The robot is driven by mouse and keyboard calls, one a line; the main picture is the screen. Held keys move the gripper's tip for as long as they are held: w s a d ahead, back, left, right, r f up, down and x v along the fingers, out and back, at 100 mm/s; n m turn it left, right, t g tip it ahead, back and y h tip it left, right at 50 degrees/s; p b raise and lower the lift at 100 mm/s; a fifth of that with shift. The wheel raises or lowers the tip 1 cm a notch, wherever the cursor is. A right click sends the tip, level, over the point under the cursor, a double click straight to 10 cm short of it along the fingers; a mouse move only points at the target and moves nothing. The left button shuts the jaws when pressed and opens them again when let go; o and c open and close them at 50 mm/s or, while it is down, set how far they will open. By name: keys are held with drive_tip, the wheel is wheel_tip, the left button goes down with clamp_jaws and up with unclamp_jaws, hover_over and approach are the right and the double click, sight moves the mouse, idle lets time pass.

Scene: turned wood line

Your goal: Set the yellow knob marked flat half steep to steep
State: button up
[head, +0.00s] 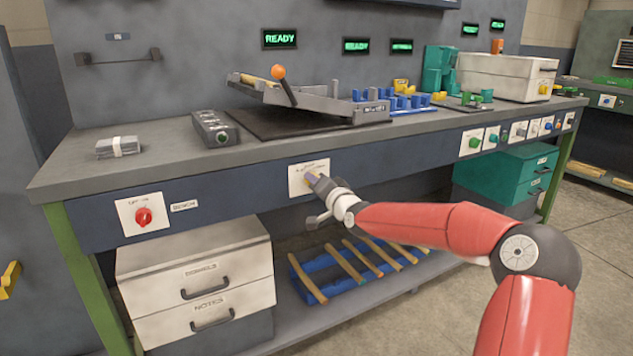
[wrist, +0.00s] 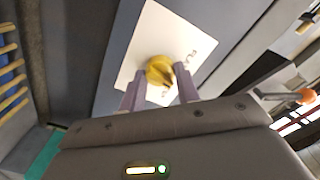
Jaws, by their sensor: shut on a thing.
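The yellow knob (wrist: 159,71) sits on a white plate (wrist: 179,35) in the wrist view. Some lettering shows on the plate beside it, too small and turned to read surely. My gripper (wrist: 159,84) is shut on the knob, one finger on each side. In the head view the white plate (head: 296,183) is on the blue front panel of the bench, and my gripper (head: 313,180) reaches it from the right and covers most of the knob. Which mark the knob points to cannot be told.
A red knob (head: 143,216) on another plate is at the left of the panel. Several more knobs line the panel at the right. Drawers (head: 206,283) stand below at left, and a blue rack (head: 341,268) with wooden rods is on the low shelf under my arm.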

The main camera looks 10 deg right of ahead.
drive_tip(key=shift+f+m+b, duration=0.1)
drive_tip(key=shift+m+b, duration=0.75)
drive_tip(key=shift+m, duration=2.55)
drive_tip(key=o, duration=1)
drive_tip(key=shift+s, duration=0.1)
drive_tip(key=b+v, duration=0.1)
drive_tip(key=v, duration=0.6)
drive_tip(key=shift+s, duration=0.3)
